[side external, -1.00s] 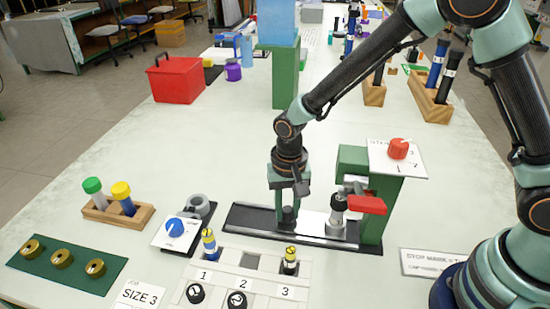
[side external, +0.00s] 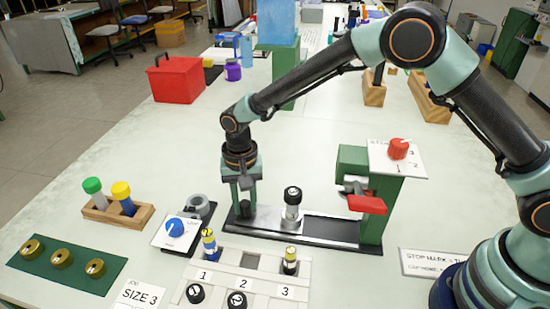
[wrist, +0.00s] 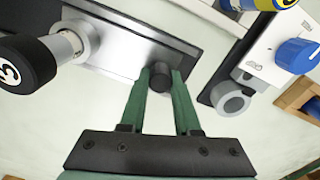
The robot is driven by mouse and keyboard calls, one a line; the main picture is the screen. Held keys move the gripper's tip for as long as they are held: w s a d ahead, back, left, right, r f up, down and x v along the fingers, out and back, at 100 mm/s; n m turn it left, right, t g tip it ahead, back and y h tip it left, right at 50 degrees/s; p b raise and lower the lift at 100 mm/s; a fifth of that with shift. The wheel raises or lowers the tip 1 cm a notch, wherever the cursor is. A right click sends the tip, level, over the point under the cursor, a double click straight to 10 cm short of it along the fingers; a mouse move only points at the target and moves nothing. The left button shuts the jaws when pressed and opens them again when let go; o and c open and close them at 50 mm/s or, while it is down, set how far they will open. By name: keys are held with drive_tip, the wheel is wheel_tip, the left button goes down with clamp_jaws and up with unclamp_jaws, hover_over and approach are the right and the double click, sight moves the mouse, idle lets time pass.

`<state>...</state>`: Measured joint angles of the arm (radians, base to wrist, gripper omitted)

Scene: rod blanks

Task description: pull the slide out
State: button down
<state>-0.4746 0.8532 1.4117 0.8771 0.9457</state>
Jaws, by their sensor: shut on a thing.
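The slide (side external: 270,222) is a silver plate at the left end of a black rail (side external: 335,230). Its dark knob (wrist: 160,80) sits between the green fingers of my gripper (wrist: 160,72), which is shut on it. In the side view my gripper (side external: 246,212) points straight down at the left end of the rail. A silver rod with a black cap (side external: 292,194) stands upright in a collar on the slide; its cap (wrist: 22,62) reads 3 in the wrist view. The green press (side external: 372,215) with a red lever (side external: 367,204) stands over the rail's right end.
A blue dial on a white plate (side external: 176,230) and a grey ring (side external: 198,204) stand close to the left of the rail. A numbered rack (side external: 235,278) lies in front.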

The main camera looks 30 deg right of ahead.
drive_tip(key=shift+w+a+r, duration=0.1)
drive_tip(key=shift+w+a, duration=0.2)
drive_tip(key=shift+w, duration=0.1)
drive_tip(key=c, duration=0.6)
unclamp_jaws()
drive_tip(key=shift+s, duration=0.1)
wheel_tip(320, 180, up, 12)
drive_tip(key=shift+r, duration=0.1)
